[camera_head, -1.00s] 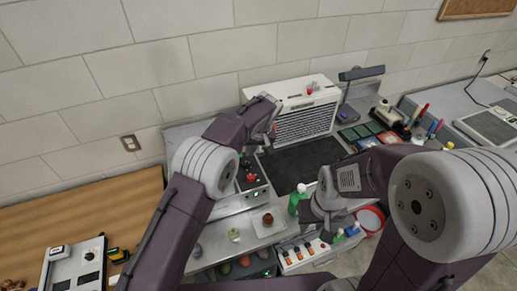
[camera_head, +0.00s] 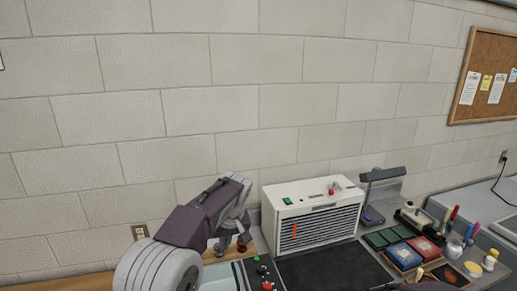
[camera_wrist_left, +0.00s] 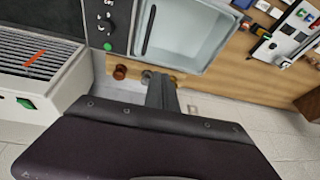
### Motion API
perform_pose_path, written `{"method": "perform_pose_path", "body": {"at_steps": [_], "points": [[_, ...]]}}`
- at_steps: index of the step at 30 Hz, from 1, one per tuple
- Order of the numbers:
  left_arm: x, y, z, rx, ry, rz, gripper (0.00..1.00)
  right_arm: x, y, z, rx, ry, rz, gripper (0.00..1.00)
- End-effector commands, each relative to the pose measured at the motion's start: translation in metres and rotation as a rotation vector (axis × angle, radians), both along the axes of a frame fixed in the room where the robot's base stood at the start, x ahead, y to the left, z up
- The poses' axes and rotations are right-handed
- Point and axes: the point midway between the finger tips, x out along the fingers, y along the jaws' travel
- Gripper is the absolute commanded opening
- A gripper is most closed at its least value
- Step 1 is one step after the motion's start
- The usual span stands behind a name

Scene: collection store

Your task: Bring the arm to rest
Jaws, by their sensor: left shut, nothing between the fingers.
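My left arm comes in from the bottom left in the head view, bent over at the wrist. My left gripper (camera_head: 224,246) points down beside the white grilled box, to its left and apart from it. In the left wrist view, the shut dark fingers (camera_wrist_left: 162,90) show below the centre with nothing between them.
The white box (camera_head: 282,203) stands against the wall, left of a lamp (camera_head: 378,190). A dark mat (camera_head: 335,268) and a control panel (camera_head: 263,273) lie in front. A pale basin (camera_wrist_left: 190,40) and wooden table (camera_wrist_left: 235,75) show in the left wrist view.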

Motion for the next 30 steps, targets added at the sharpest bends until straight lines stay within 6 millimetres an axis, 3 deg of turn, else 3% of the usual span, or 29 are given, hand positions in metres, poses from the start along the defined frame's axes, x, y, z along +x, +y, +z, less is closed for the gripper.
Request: {"method": "perform_pose_path", "body": {"at_steps": [1,3,5,9,15,17,18,22,30], "points": [[-0.015,0.021,-0.013,-0.010,0.017,0.020,0.00,0.000,0.000,-0.014,0.000,0.000,0.000,0.32],[-0.040,0.044,-0.026,-0.029,0.047,0.029,0.00,0.000,0.000,-0.024,0.000,0.000,0.000,0.32],[-0.068,0.062,-0.043,-0.048,0.075,0.029,0.00,0.000,0.000,-0.032,0.000,0.000,0.000,0.32],[-0.147,0.089,-0.094,-0.104,0.146,-0.007,0.00,0.000,0.000,-0.048,0.000,0.000,0.000,0.32],[-0.253,0.085,-0.158,-0.162,0.236,-0.145,0.00,0.000,0.000,-0.050,0.000,0.000,0.000,0.32],[-0.273,0.082,-0.173,-0.169,0.261,-0.195,0.00,0.000,0.000,-0.049,0.000,0.000,0.000,0.32],[-0.280,0.080,-0.180,-0.170,0.257,-0.234,0.00,0.000,0.000,-0.049,0.000,-0.001,0.000,0.32],[-0.263,0.079,-0.178,-0.147,0.201,-0.330,0.00,0.000,0.000,-0.049,0.000,-0.001,0.000,0.32],[-0.264,0.079,-0.178,-0.146,0.204,-0.336,0.00,0.000,0.000,-0.049,0.000,0.000,0.000,0.32]]}}
